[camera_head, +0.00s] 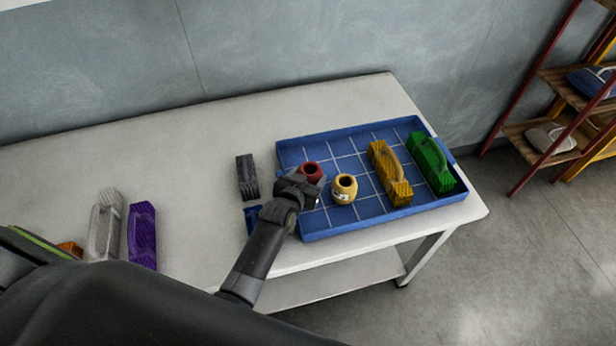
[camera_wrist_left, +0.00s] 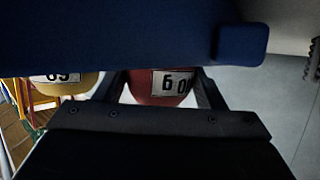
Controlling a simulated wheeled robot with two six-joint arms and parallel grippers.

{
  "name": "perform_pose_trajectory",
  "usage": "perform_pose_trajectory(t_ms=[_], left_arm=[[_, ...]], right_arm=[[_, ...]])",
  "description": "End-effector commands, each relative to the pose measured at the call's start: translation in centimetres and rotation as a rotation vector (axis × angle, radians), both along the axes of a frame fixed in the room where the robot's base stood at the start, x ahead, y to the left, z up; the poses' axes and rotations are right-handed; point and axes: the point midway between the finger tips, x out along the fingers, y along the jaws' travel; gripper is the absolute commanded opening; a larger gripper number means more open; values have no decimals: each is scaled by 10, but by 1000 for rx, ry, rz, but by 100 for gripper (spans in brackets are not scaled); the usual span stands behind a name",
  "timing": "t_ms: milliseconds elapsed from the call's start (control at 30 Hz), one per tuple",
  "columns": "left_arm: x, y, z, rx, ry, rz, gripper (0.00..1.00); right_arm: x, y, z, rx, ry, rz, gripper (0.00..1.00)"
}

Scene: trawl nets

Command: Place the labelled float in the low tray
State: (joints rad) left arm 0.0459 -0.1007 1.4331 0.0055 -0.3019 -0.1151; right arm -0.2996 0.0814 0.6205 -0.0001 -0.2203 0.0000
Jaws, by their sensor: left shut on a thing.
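The low tray (camera_head: 428,206) is blue with a white grid on its floor and lies on the right part of the pale table. My left gripper (camera_head: 306,184) is at the tray's left part, shut on a red float (camera_head: 311,171). In the left wrist view the red float (camera_wrist_left: 160,88) is between the fingers and shows a white label with dark figures. Whether it touches the tray floor cannot be told. A yellow float (camera_head: 345,188), also labelled, stands in the tray just right of the gripper. My right gripper is not in view.
A yellow block (camera_head: 389,172) and a green block (camera_head: 430,163) with handles stand in the tray's right part. A black block (camera_head: 247,176) and a partly hidden blue one (camera_head: 252,219) lie left of the tray. White (camera_head: 106,225) and purple (camera_head: 142,236) blocks stand farther left.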

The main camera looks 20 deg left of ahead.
Motion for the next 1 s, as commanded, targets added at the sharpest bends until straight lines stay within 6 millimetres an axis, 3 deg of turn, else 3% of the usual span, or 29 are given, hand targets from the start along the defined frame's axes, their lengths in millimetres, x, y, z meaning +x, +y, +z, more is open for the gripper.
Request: perform_pose_trajectory(t_ms=[400, 433, 600, 1000], left_arm=[[0, 0, -6, 0, -1, 0, 40], [0, 0, -6, 0, 0, 0, 65], [0, 0, -5, 0, 0, 0, 85], [-3, 0, 0, -1, -1, 0, 85]], right_arm=[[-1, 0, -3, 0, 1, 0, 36], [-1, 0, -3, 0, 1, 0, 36], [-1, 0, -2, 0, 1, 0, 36], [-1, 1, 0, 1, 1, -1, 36]])
